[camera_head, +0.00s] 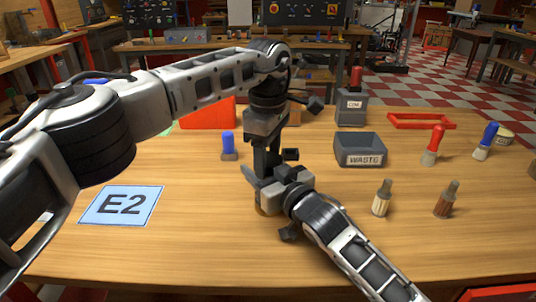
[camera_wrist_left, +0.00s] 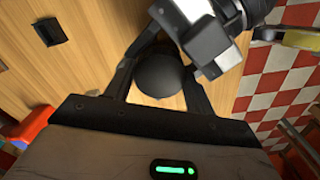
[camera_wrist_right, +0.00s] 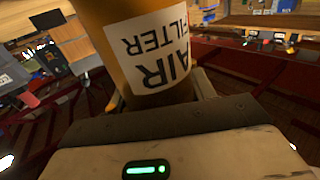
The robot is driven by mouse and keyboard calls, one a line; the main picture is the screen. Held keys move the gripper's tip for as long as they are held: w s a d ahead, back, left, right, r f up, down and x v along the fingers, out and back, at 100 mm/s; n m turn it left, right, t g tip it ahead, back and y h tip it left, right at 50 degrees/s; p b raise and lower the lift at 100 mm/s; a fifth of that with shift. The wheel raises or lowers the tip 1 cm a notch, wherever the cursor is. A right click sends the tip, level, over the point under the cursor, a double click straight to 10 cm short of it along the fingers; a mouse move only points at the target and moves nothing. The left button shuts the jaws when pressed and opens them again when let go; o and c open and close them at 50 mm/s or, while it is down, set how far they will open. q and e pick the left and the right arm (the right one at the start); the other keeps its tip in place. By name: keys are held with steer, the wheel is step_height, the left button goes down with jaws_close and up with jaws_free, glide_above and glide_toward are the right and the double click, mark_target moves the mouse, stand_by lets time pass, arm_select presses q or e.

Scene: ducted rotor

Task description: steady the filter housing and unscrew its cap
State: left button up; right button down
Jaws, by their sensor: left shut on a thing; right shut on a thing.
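The filter housing (camera_wrist_right: 150,55) is an amber cylinder with a white "AIR FILTER" label, seen in the right wrist view. My right gripper (camera_head: 258,190) is shut around its side. In the head view the housing is almost wholly hidden behind my grippers. The cap (camera_wrist_left: 163,74) is a round black piece in the left wrist view. My left gripper (camera_head: 268,168) comes down from above and is shut on it, one finger on each side. My right gripper also shows close beside the cap in the left wrist view (camera_wrist_left: 208,45). Whether the cap's thread is loose cannot be seen.
A grey WASTE bin (camera_head: 360,150) stands right of my grippers. Behind it is a grey labelled box (camera_head: 351,108). Several brushes, one with a red handle (camera_head: 436,140), stand at the right. An E2 card (camera_head: 122,206) lies at the left.

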arm_select(q)
steer(key=o, duration=1.1)
step_height(320, 180, up, 4)
steer(key=shift+r, duration=0.25)
steer(key=shift+c, duration=0.6)
step_height(320, 180, up, 2)
steer(key=shift+m, duration=1)
steer(key=shift+r+m, duration=0.6)
steer(key=shift+m, duration=0.3)
steer(key=shift+f, duration=0.15)
step_height(320, 180, down, 7)
steer(key=shift+f, duration=0.2)
